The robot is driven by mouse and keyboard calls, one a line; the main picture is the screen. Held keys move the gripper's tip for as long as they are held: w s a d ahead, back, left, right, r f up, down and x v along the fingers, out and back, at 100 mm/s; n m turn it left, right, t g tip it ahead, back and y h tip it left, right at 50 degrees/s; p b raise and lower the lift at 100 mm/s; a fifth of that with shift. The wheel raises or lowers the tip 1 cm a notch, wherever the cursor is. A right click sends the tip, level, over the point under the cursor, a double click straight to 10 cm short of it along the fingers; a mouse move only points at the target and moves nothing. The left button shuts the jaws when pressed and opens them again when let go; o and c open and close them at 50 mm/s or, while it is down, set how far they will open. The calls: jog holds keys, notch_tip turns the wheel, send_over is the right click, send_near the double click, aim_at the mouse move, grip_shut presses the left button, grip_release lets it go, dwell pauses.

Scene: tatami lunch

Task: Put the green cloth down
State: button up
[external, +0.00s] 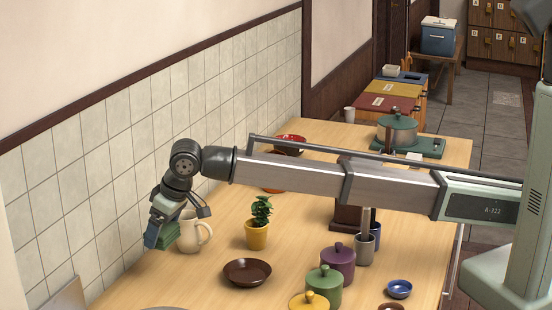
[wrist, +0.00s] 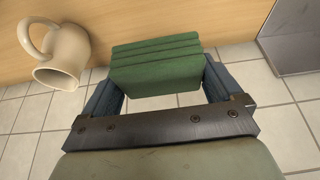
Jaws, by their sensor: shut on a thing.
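My gripper (external: 160,235) is at the left of the table in the external view, beside the cream pitcher (external: 189,232). It is shut on the folded green cloth (external: 167,235). In the wrist view the green cloth (wrist: 156,64) is a folded block between the two blue fingers of my gripper (wrist: 158,88). In the external view the cloth overlaps the left side of the pitcher; I cannot tell whether they touch. In the wrist view the cloth is apart from the pitcher (wrist: 64,55). The cloth's height above the table (external: 215,270) is hard to tell.
A potted plant (external: 257,232) and a dark brown bowl (external: 247,271) stand right of the pitcher. Lidded jars (external: 324,286) stand at the front right. The tiled wall (external: 75,190) is close on the left. A grey flat thing (wrist: 292,38) is at the wrist view's upper right.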

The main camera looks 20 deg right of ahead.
aim_at(162, 278)
jog(key=shift+f, duration=5.25)
jog(key=shift+f, duration=0.15)
jog(key=o, duration=0.7)
jog(key=v, duration=1.2)
jog(key=shift+w, duration=0.1)
